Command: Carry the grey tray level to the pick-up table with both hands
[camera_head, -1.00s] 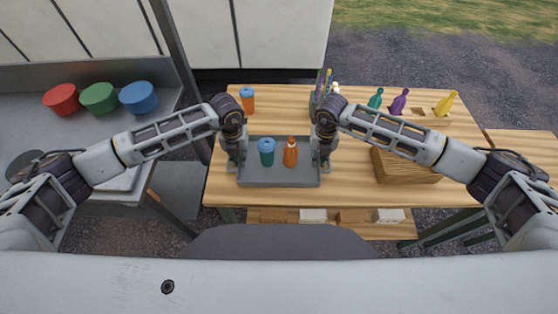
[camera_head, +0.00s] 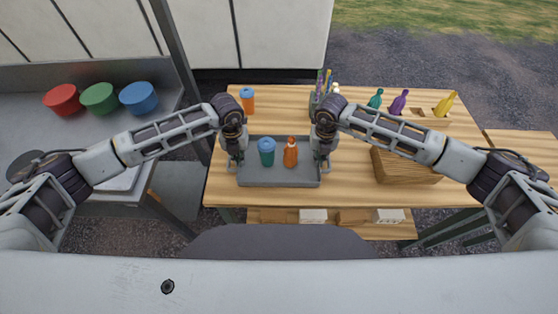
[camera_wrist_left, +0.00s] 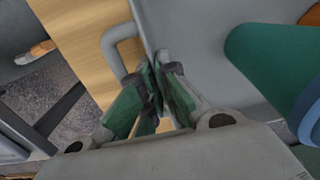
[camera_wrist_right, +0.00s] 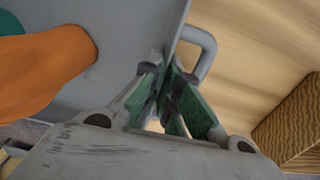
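The grey tray (camera_head: 279,178) is at the front of the wooden table in the head view. A teal cup with a blue lid (camera_head: 266,152) and an orange bottle (camera_head: 290,153) stand upright in it. My left gripper (camera_head: 234,165) is at the tray's left side and my right gripper (camera_head: 322,163) at its right side. In the left wrist view my left fingers (camera_wrist_left: 160,88) are closed together at the tray's handle (camera_wrist_left: 112,45). In the right wrist view my right fingers (camera_wrist_right: 166,85) are closed at the other handle (camera_wrist_right: 207,50). I cannot tell whether the tray touches the table.
Red (camera_head: 61,99), green (camera_head: 99,97) and blue (camera_head: 138,97) bowls sit on the grey counter at left. Another wooden table (camera_head: 530,150) stands at right.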

